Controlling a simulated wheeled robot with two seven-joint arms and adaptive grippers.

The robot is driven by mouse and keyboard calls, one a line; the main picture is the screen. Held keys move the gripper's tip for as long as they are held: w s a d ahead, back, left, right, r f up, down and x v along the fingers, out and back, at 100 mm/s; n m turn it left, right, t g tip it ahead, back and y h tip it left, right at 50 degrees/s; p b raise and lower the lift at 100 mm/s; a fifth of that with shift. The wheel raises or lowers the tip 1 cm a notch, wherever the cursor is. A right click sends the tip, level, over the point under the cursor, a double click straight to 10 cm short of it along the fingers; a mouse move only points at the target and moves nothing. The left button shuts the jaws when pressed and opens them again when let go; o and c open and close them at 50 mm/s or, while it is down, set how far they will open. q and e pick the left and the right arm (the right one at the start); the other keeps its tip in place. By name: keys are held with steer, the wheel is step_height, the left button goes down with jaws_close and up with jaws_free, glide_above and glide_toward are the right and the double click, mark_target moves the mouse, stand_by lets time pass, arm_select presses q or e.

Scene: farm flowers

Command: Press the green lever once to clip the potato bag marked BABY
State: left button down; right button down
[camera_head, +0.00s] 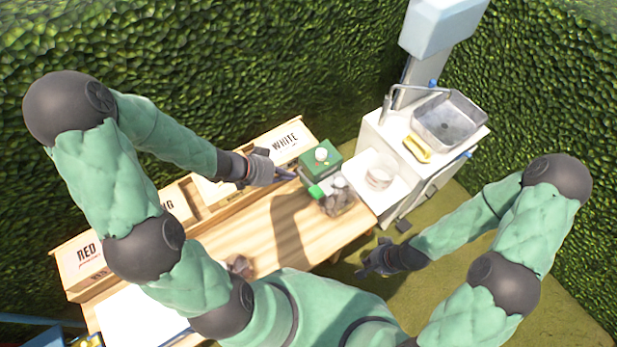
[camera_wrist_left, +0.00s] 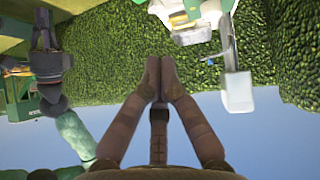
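A green box-shaped device (camera_head: 318,160) stands at the far right end of the wooden table, with a white round knob on top. A bright green lever-like part (camera_head: 316,191) sticks out at its front. A small bag with brownish contents (camera_head: 338,198) sits beside it; no BABY marking is readable. My left gripper (camera_head: 289,174) hovers just left of the device, apart from the lever as far as I can tell. In the left wrist view its two fingers (camera_wrist_left: 160,78) are together with nothing between them. My right gripper (camera_head: 372,264) hangs low over the grass; its fingers are unclear.
Wooden crates labelled WHITE (camera_head: 285,142) and RED (camera_head: 86,252) line the table's back. Tall hedges enclose the area.

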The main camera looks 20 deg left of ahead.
arm_select(q)
steer(key=shift+d, duration=0.1)
steer(key=b, duration=0.5)
glide_above(311, 190)
steer(key=f, duration=0.7)
steer(key=shift+w+a+f, duration=0.2)
step_height(311, 190, down, 2)
steer(key=shift+s+d+f+b, duration=0.1)
steer(key=shift+s+d+b, duration=0.05)
steer(key=shift+b, duration=0.35)
steer(key=shift+s+d+f, duration=0.1)
steer(key=shift+f, duration=0.55)
steer(key=shift+b, duration=0.3)
